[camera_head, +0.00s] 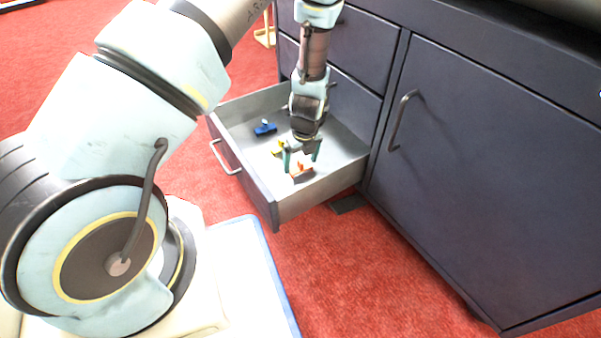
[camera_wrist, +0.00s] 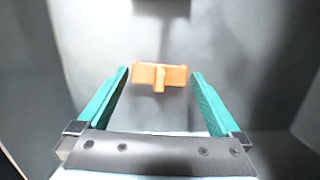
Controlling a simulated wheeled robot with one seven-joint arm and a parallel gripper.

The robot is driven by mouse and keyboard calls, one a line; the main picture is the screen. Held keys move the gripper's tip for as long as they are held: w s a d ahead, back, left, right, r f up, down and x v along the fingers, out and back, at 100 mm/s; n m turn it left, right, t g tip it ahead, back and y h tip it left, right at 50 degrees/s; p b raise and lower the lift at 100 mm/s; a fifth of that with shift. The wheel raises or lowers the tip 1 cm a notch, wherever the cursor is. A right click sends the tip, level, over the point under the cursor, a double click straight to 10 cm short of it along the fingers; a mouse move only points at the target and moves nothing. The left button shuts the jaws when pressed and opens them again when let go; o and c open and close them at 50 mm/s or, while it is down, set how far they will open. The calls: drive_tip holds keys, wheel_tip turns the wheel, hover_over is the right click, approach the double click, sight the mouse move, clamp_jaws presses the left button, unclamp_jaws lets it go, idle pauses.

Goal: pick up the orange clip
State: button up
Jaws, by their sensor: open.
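The orange clip (camera_wrist: 160,75) lies on the drawer floor, centred ahead of my gripper in the wrist view. In the head view the orange clip (camera_head: 302,168) shows near the front right wall of the open drawer (camera_head: 279,211). My gripper (camera_head: 301,158) points down into the drawer and is open. In the wrist view its two green fingers (camera_wrist: 160,88) stand to the left and right of the clip, with a gap on each side. Nothing is held.
A blue clip (camera_head: 265,128) and a yellow thing (camera_head: 279,149), partly hidden by my gripper, also lie in the drawer. The drawer's walls surround the gripper. A dark cabinet door (camera_head: 480,180) stands to the right. Red carpet (camera_head: 350,270) lies below.

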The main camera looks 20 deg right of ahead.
drive_tip(key=shift+w+f, duration=0.1)
drive_tip(key=shift+f, duration=0.35)
